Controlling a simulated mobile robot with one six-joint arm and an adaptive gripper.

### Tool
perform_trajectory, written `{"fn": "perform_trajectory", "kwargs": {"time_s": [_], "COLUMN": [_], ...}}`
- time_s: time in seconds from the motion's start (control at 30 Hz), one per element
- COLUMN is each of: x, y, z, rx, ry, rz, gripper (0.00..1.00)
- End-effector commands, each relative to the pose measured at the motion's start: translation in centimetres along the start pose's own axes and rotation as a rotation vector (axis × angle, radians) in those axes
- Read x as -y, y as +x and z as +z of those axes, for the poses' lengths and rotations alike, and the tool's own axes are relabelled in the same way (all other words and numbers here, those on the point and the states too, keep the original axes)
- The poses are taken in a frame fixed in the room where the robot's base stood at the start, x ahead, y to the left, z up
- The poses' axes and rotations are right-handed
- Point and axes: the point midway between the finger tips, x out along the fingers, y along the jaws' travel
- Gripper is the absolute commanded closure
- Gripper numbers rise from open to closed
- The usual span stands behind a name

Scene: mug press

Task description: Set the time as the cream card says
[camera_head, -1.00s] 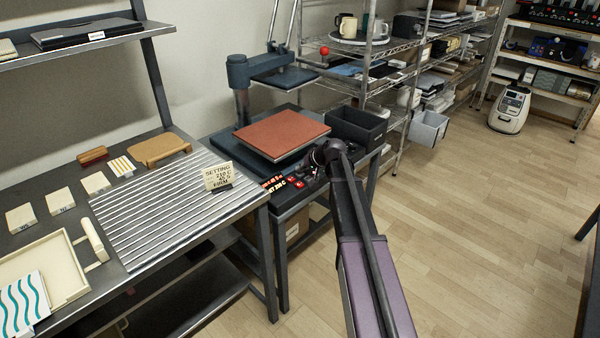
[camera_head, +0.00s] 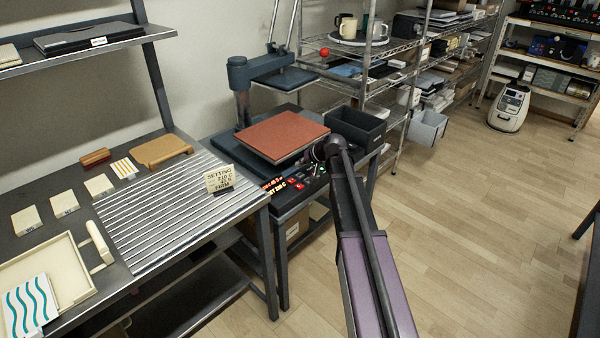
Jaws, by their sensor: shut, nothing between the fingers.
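The cream card (camera_head: 220,180) stands at the right end of the ribbed metal rack. Its heading reads SETTING and its last line FIRM; the numbers between are too small to read surely. The heat press has a red-brown pad (camera_head: 283,136) and a blue upper plate (camera_head: 286,79) swung off to the back. Its control panel (camera_head: 292,187) at the front shows lit red displays and small buttons; the digits are not clear. My gripper (camera_head: 318,156) is at the panel's right rear, beside the pad's right corner. It is shut and empty, and my wrist partly hides it and the panel.
A dark open bin (camera_head: 357,127) stands right of the pad, behind my wrist. The ribbed rack (camera_head: 165,212), cream tiles (camera_head: 64,203) and a cream tray (camera_head: 76,272) lie on the left bench. Wire shelves (camera_head: 385,85) stand behind.

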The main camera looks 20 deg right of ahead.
Motion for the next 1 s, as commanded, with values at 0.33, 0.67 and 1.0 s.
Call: {"fn": "perform_trajectory", "kwargs": {"time_s": [0.33,0.67,1.0], "x": [1.4,1.6,1.6], "y": [-1.9,-2.1,-2.1], "z": [-1.4,-1.6,-1.6], "rx": [0.0,0.0,0.0], "ry": [0.0,0.0,0.0], "rz": [0.0,0.0,0.0], "gripper": [1.0,1.0,1.0]}}
